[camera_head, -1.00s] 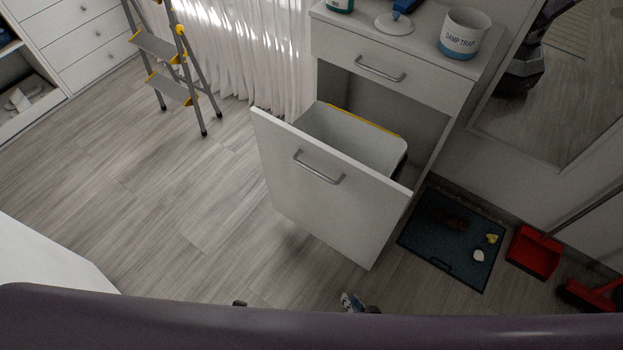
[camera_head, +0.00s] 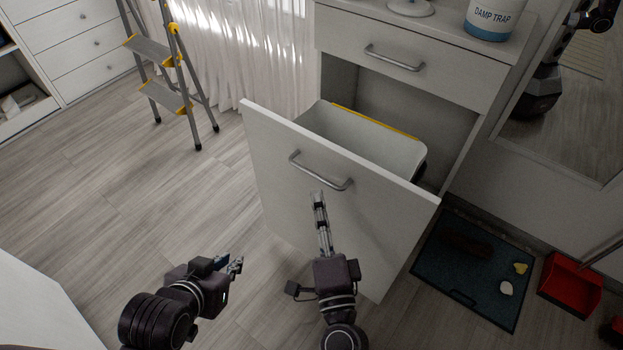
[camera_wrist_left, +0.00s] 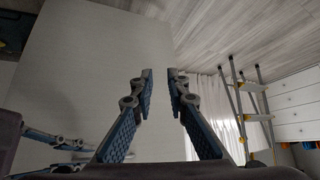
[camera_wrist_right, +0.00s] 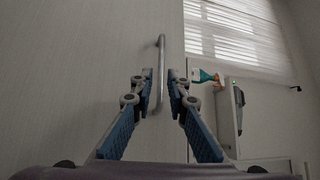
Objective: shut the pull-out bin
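The pull-out bin stands open. Its white front panel (camera_head: 330,215) is out from the cabinet, and a grey bin with a yellow rim strip (camera_head: 370,140) sits behind it. A metal bar handle (camera_head: 320,175) is on the panel. My right gripper (camera_head: 318,196) is open, with its fingertips just below the handle in the head view. In the right wrist view the handle (camera_wrist_right: 160,75) shows between the open fingers; contact cannot be told. My left gripper (camera_head: 237,265) is open and empty, left of the right one and in front of the panel (camera_wrist_left: 100,70).
A closed drawer (camera_head: 410,60) is above the bin. A stepladder (camera_head: 165,75) stands at the back left. A dark mat (camera_head: 470,265) and a red dustpan (camera_head: 570,283) lie to the right. The floor on the left is clear.

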